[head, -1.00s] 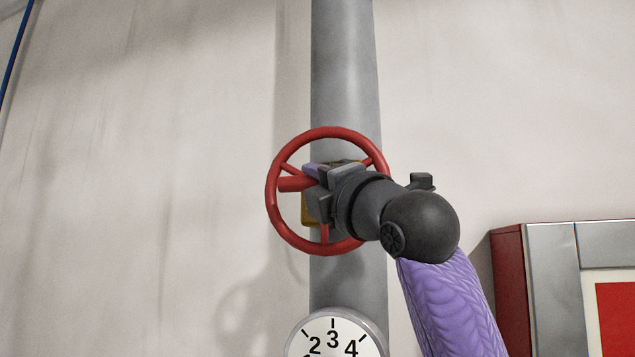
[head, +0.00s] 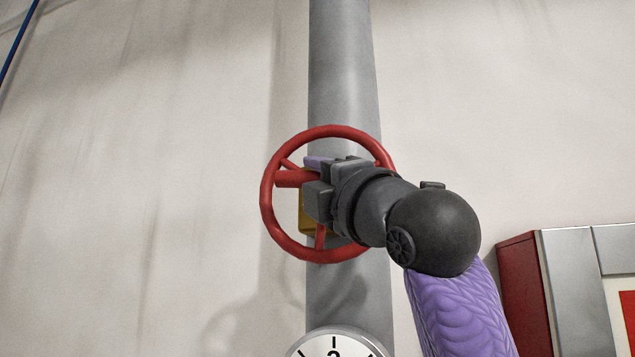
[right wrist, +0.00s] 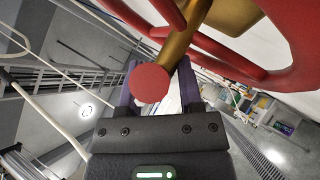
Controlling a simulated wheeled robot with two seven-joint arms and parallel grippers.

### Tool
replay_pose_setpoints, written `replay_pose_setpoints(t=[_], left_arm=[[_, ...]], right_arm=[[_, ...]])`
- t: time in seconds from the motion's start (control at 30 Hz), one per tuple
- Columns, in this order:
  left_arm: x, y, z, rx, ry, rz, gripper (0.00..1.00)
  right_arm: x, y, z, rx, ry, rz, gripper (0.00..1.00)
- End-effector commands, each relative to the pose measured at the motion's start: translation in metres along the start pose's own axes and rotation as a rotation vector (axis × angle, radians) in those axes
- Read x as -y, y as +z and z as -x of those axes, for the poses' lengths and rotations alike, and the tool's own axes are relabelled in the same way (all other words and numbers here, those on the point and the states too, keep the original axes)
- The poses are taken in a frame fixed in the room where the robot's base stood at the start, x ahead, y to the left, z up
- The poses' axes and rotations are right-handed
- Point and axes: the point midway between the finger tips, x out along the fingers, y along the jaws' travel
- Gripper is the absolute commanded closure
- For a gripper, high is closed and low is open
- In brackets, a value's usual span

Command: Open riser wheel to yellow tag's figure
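The red riser wheel (head: 270,222) is mounted in front of a grey vertical pipe (head: 342,60). A red handle peg (head: 289,179) sticks out from it toward me. My right gripper (head: 312,178) is in front of the wheel and covers its middle. In the right wrist view the peg's round red end (right wrist: 150,83) shows between the two purple fingers (right wrist: 160,93), which stand apart with a gap at the right one. A white round gauge (head: 335,345) is cut off at the bottom, its figures mostly out of view. No yellow tag is recognisable. My left gripper is out of view.
A brass-coloured valve part (head: 304,215) sits behind the wheel and also shows in the right wrist view (right wrist: 182,45). A red and silver cabinet (head: 570,285) is on the wall at lower right.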

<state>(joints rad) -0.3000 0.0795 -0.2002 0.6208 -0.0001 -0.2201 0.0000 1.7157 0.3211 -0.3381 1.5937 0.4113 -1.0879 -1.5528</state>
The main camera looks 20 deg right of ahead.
Motion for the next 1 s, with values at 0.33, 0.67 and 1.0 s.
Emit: replay_pose_setpoints(t=[0.33, 0.67, 1.0], left_arm=[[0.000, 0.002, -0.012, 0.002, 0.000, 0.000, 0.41], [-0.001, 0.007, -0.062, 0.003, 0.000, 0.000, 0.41], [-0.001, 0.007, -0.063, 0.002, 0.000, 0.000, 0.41]], right_arm=[[0.002, -0.001, 0.014, 0.002, 0.005, 0.001, 0.54], [0.004, -0.001, 0.090, 0.003, 0.004, 0.001, 0.54], [0.000, 0.001, 0.099, 0.001, 0.001, 0.000, 0.54]])
